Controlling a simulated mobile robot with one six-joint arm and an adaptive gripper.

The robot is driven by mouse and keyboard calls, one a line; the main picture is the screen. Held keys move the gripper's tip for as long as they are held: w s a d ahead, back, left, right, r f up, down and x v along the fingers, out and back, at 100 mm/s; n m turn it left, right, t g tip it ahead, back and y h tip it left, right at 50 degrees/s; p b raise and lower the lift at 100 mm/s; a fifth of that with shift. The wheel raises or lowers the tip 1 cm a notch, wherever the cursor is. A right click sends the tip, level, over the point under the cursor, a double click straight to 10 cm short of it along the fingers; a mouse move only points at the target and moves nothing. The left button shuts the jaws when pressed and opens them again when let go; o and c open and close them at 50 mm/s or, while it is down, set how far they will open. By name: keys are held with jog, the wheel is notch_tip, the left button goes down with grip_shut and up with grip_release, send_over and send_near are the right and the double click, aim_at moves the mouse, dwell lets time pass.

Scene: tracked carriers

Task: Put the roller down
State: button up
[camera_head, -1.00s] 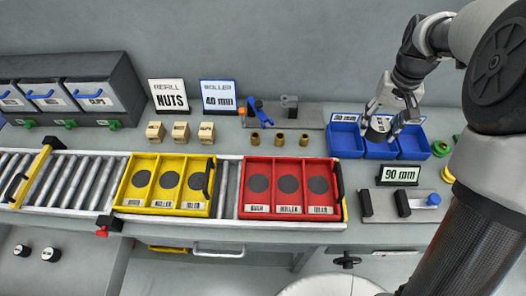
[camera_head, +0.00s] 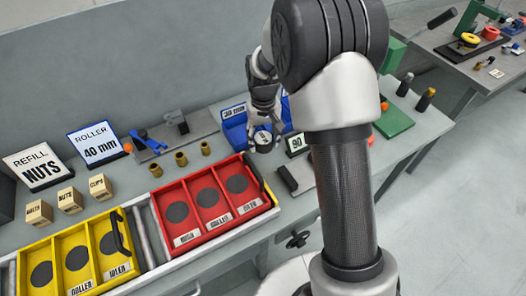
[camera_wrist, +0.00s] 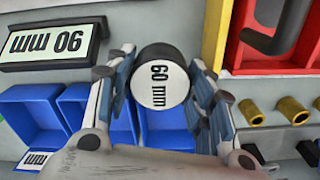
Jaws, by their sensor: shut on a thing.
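My gripper (camera_head: 263,122) is shut on a roller (camera_head: 263,139), a dark short cylinder with a white end face. In the wrist view the roller (camera_wrist: 161,88) sits between both fingers and its face reads "60 mm". It is held in front of the blue bins (camera_head: 234,134), between the red tray and the 90 mm sign. The red tray (camera_head: 228,219) has three compartments, each with a dark round pad; one label reads "ROLLER". The yellow tray (camera_head: 108,281) has similar compartments. The sign (camera_head: 95,142) at the back reads "ROLLER 40 mm".
The 90 mm sign (camera_head: 296,144) stands close to the right of the roller. Several brass bushes (camera_head: 181,159) stand behind the red tray. A "REFILL NUTS" sign (camera_head: 38,167) and small labelled boxes (camera_head: 70,200) are at left. My arm hides part of the bench.

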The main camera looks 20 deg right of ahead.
aim_at(263, 156)
jog(key=shift+f+b, duration=0.7)
jog(key=shift+f, duration=1.65)
jog(key=shift+f, duration=0.1)
jog(key=o, duration=1.3)
